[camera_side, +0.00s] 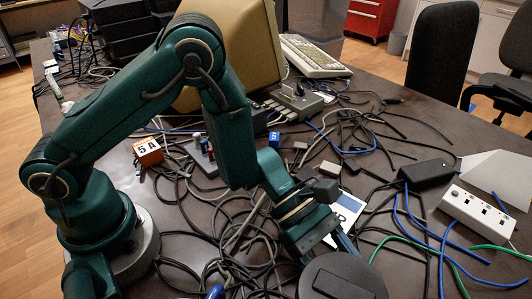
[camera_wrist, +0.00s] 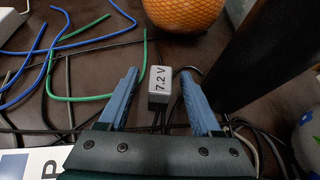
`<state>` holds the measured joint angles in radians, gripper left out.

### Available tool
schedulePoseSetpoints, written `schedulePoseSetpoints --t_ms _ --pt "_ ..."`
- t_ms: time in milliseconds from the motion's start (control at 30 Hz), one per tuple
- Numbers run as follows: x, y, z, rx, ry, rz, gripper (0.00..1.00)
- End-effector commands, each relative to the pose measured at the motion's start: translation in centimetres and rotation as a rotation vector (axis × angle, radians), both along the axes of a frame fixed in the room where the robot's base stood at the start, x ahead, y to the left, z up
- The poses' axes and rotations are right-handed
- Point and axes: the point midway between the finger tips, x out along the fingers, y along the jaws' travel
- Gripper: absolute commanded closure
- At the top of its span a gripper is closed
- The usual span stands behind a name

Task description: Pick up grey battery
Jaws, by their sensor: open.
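The grey battery (camera_wrist: 159,86), a small light grey block marked "7.2 V", lies on the dark table in the wrist view. My gripper (camera_wrist: 160,73) is open, with one blue finger on each side of the battery. Gaps show between the battery and both fingers; whether it is at finger height I cannot tell. In the side view my gripper (camera_side: 346,246) points down at the front of the table. A round black object (camera_side: 343,280) in the foreground hides the fingertips there, and I cannot make out the battery.
A dark upright column (camera_wrist: 262,65) stands close right of my gripper in the wrist view, with an orange ball-like thing (camera_wrist: 186,12) beyond. Loose cables (camera_side: 225,215) cover much of the table. A black adapter (camera_side: 427,174) and a white power strip (camera_side: 478,211) lie to the right.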

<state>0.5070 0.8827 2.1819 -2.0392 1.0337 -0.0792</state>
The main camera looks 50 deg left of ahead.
Motion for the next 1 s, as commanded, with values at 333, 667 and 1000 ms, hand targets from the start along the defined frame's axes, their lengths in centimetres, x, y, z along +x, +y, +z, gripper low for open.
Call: schedulePoseSetpoints --t_ms 333,667,1000 --pt "0.0 0.0 0.1 -0.001 -0.001 0.0 1.0" --pt "0.0 0.0 0.5 -0.002 -0.003 -0.001 1.0" --pt "0.1 0.0 4.1 -0.005 -0.008 0.0 1.0"
